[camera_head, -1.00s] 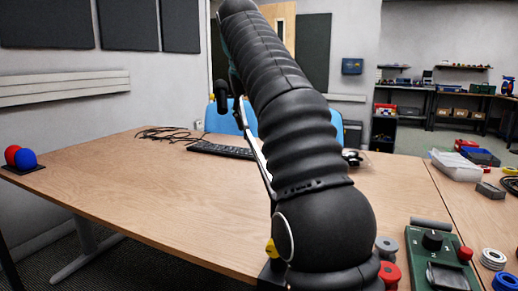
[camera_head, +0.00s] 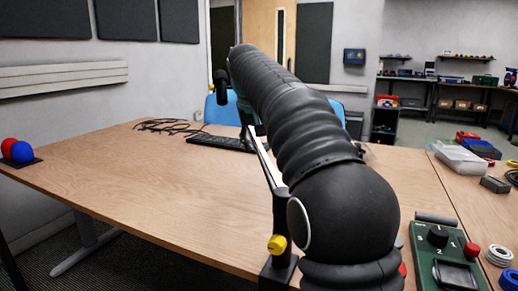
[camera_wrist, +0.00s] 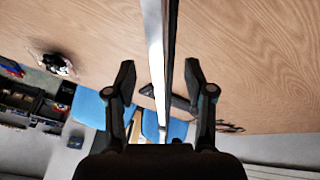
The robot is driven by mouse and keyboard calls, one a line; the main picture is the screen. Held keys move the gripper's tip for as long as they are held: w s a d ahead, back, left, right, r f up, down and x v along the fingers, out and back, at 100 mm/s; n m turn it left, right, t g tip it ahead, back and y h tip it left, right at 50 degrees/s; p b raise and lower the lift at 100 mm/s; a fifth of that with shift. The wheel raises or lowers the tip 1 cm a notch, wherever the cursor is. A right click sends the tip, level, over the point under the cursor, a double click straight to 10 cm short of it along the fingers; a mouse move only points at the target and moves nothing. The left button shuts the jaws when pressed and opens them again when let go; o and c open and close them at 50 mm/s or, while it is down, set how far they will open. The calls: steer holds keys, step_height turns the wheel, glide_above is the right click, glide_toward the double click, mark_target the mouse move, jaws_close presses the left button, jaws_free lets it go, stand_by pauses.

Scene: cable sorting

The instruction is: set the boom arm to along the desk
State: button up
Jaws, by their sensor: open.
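The boom arm (camera_head: 266,164) is a thin silver and black bar on a black post with a yellow knob (camera_head: 277,244) at the desk's near edge. It slants away over the desk, partly hidden by my arm. In the wrist view the boom's silver bar (camera_wrist: 156,45) runs lengthwise between the spread fingers of my gripper (camera_wrist: 160,76). The gripper is open and I see a gap to the bar on both sides. In the head view my own arm hides most of the gripper.
The wooden desk (camera_head: 130,190) is clear on the left. A keyboard (camera_head: 215,142) and cables (camera_head: 165,126) lie at the back, with blue chairs behind. A green control box (camera_head: 447,255) stands at the near right.

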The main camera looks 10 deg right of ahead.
steer(key=shift+x, duration=1.3)
steer(key=shift+c, duration=0.3)
jaws_close()
